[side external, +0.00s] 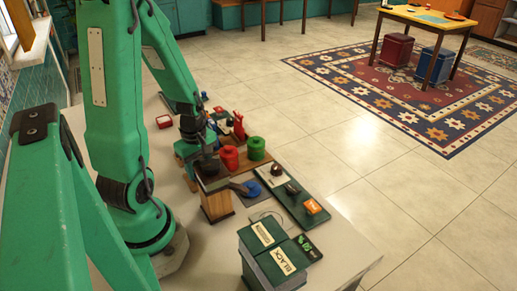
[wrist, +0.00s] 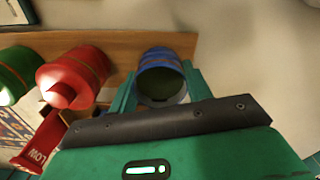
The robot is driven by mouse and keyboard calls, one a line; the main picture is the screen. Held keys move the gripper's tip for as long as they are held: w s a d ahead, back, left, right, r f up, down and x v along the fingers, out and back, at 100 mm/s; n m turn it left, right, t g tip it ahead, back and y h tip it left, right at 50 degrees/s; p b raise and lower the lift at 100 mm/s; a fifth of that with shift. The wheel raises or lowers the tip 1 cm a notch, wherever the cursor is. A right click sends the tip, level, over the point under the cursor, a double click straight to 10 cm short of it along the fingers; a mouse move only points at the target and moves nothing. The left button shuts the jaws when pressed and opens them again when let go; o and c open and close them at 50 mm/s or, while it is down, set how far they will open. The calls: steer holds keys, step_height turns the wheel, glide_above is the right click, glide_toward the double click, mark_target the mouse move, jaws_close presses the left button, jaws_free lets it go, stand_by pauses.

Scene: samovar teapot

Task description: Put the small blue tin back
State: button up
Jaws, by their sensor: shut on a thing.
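The small blue tin (wrist: 162,62) has thin bands and sits between the two green fingers of my gripper (wrist: 160,88) in the wrist view. The fingers are shut on its sides, and its near end looks dark. It is beside the red tin (wrist: 75,75), over or at the wooden rack (wrist: 120,43); I cannot tell whether it touches the wood. In the side view my gripper (side external: 190,150) is low at the rack's left end, left of the red tin (side external: 229,158) and the green tin (side external: 256,148). The blue tin is not clear there.
The wooden rack (side external: 216,206) stands on the pale table. In front lie a blue round piece (side external: 252,188) and a dark green tray (side external: 300,212) with small items. Dark boxes (side external: 272,255) stand at the near edge. Red items (side external: 238,125) stand behind the tins.

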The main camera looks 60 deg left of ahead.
steer(key=shift+f, duration=0.1)
steer(key=o, duration=1.1)
step_height(320, 180, up, 12)
stand_by(0.4)
stand_by(0.5)
steer(key=w+d+r+m+t, duration=0.1)
steer(key=d+r+m+t, duration=0.1)
steer(key=d+r+m, duration=0.3)
steer(key=w+d+r+m+t, duration=0.2)
steer(key=d+r+m, duration=0.4)
steer(key=d+m, duration=0.5)
steer(key=shift+d+m+t, duration=0.25)
steer(key=shift+m+t, duration=0.55)
steer(key=shift+m, duration=1.7)
